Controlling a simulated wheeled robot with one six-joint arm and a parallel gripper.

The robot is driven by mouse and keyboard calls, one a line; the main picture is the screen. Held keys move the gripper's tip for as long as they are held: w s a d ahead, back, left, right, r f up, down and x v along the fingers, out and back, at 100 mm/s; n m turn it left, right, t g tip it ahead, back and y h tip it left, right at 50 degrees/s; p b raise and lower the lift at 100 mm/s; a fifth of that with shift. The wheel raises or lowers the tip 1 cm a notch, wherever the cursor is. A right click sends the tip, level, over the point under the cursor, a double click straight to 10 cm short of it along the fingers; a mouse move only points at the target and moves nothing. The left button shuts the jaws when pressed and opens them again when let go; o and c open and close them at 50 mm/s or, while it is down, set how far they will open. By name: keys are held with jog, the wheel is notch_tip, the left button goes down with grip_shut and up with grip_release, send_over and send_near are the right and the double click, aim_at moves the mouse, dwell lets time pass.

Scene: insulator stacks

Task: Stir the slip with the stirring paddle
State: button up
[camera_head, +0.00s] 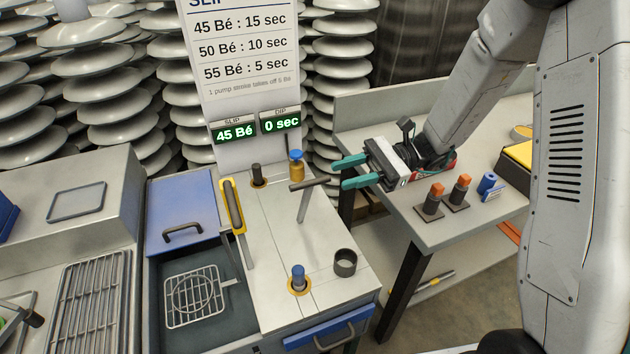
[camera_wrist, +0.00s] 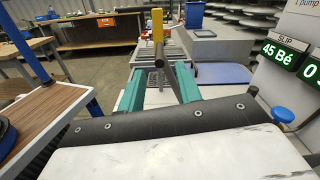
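A T-shaped tool, which looks like the stirring paddle, stands in the light tank top in the head view, with a dark crossbar (camera_head: 308,185) and a pale shaft (camera_head: 303,206). Its dark handle (camera_wrist: 159,64) also shows between and beyond my fingers in the wrist view. My gripper (camera_head: 347,173) is open and empty, its teal fingers pointing left, just right of the crossbar and apart from it. The fingers (camera_wrist: 159,90) are spread in the wrist view. The slip itself is hidden under the tank top. The slip display (camera_head: 234,132) reads 45 Bé; the dip display (camera_head: 281,121) reads 0 sec.
A yellow-handled tool (camera_head: 233,207) stands left of the paddle. Blue-topped knobs (camera_head: 296,160) (camera_head: 298,276), a black knob (camera_head: 256,174) and a dark ring cup (camera_head: 345,262) sit around it. A side table (camera_head: 415,226) carries orange-topped pieces (camera_head: 436,192). Insulator stacks stand behind.

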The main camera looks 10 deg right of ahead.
aim_at(315, 182)
jog(key=x, duration=0.7)
jog(key=shift+s+a, duration=0.1)
jog(key=shift+a, duration=0.1)
grip_shut()
